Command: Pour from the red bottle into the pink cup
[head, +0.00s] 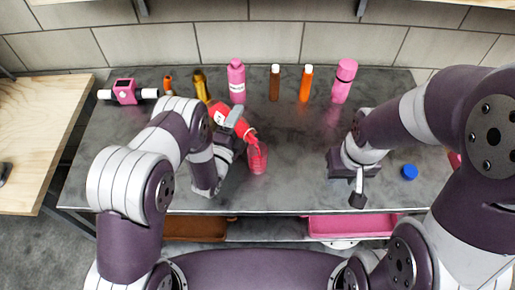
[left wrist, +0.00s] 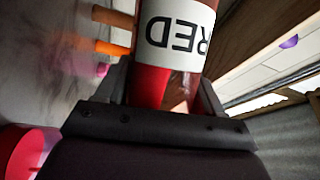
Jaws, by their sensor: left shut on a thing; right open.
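The red bottle (head: 224,116) is tilted, its neck pointing down and right toward the pink cup (head: 258,162). My left gripper (head: 233,119) is shut on the bottle's body. The bottle's mouth is just above or at the cup's rim; I cannot tell if they touch. Red shows at the mouth and in the cup, but a stream is not clear. In the left wrist view the red bottle (left wrist: 152,85) with its white "RED" label is between the fingers, and a red-pink shape, probably the cup, is at lower left. My right gripper (head: 358,196) is open and empty near the front edge.
A pink bottle (head: 237,82), a brown bottle (head: 274,84), an orange bottle (head: 305,85) and a pink flask (head: 344,82) stand along the back. A yellow bottle (head: 201,87) and a pink device (head: 125,91) are at back left. A blue cap (head: 409,172) lies right.

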